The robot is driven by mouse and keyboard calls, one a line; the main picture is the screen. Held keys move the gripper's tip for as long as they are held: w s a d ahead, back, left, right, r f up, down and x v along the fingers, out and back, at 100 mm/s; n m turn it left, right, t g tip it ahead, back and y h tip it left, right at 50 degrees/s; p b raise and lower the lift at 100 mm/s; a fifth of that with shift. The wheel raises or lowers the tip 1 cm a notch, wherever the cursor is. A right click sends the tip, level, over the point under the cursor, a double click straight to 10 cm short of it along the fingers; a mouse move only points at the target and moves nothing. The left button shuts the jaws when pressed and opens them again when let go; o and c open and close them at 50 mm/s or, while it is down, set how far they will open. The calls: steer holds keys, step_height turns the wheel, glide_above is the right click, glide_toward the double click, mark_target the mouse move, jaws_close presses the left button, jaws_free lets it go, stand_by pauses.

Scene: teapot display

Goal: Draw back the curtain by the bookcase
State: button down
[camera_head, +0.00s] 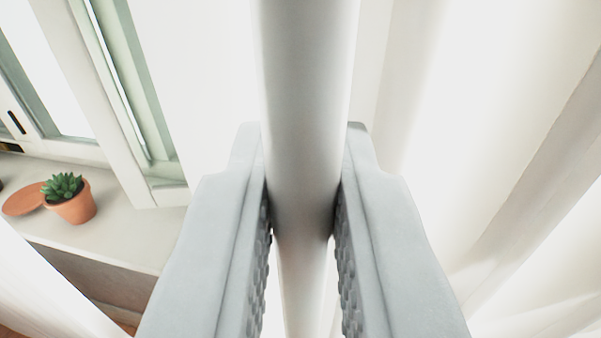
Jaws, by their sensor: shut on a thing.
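My gripper (303,215) fills the lower middle of the view. More pale curtain folds (470,130) hang to the right, brightly lit. The bookcase is not recognisable in this view.
A window with a pale green frame (135,90) stands at the left. On its sill (135,225) are a small succulent in a terracotta pot (72,200) and a round terracotta saucer (24,199). White fabric or a panel (45,290) crosses the lower left corner.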

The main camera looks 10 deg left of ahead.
steer(key=d, duration=1.9)
steer(key=shift+d, duration=0.35)
steer(key=c, duration=1.5)
jaws_free()
steer(key=s+d, duration=0.1)
steer(key=s, duration=0.4)
steer(key=s+d, duration=0.1)
steer(key=s, duration=0.5)
steer(key=s+d, duration=0.1)
steer(key=s, duration=0.5)
steer(key=shift+d, duration=0.2)
steer(key=shift+a, duration=0.1)
